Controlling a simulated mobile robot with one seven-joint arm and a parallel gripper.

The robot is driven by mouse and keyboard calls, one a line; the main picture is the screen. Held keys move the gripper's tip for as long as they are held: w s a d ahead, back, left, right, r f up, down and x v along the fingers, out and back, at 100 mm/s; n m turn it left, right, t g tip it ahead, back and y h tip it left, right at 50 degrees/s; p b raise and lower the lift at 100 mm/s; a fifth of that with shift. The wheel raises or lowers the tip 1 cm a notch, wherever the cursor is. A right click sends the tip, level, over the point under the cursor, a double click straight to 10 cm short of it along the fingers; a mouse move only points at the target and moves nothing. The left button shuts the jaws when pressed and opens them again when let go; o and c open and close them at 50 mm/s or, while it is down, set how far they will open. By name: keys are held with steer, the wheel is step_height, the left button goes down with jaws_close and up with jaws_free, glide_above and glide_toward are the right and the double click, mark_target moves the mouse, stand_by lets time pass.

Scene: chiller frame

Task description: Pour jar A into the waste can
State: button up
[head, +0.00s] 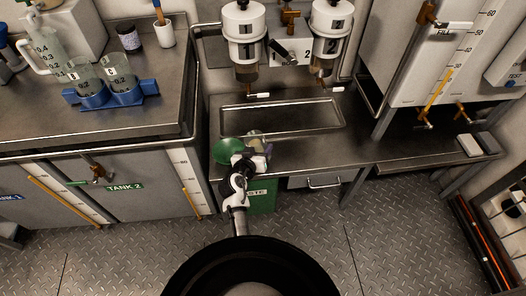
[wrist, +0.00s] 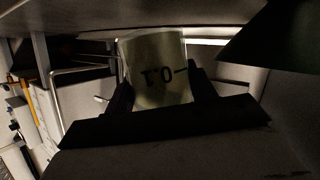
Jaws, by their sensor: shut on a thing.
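My gripper (head: 254,152) is shut on a pale, see-through jar (head: 256,137) near the front edge of the steel bench. In the wrist view the jar (wrist: 158,62) sits between the two dark fingers, and its 0,1 mark reads upside down. No letter shows on it, so I cannot tell if it is jar A. The green waste can (head: 264,197) stands on the floor below the bench edge, partly behind my arm. A green round lid-like piece (head: 228,151) is just left of the gripper.
Two dispensers, 1 (head: 244,40) and 2 (head: 328,38), hang above a shallow tray (head: 285,117). On the left counter a blue holder (head: 105,99) carries two jars. A white tank (head: 430,55) with taps stands at the right. The patterned floor in front is clear.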

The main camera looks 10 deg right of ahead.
steer(key=r+n+p, duration=0.1)
steer(key=a+n+h, duration=0.1)
steer(key=r+n+p, duration=0.1)
steer(key=shift+w+a+r+h+p, duration=0.2)
steer(key=shift+a+r+h+p, duration=0.1)
steer(key=shift+r+h, duration=0.1)
steer(key=shift+d+f+b, duration=0.1)
steer(key=shift+f+b, duration=0.35)
steer(key=shift+s+d+r+n+t+h+b, duration=0.2)
steer(key=shift+r+n+t+h+b, duration=0.15)
steer(key=shift+r+n+h, duration=0.25)
steer(key=shift+d+f+n+b, duration=0.1)
steer(key=shift+f+n+b, duration=0.2)
steer(key=shift+n+b, duration=0.6)
steer(key=shift+r+h, duration=0.1)
steer(key=shift+h, duration=0.2)
steer(key=shift+r+n+t+b, duration=0.25)
steer(key=shift+r+n+b, duration=0.1)
steer(key=shift+r+n, duration=0.2)
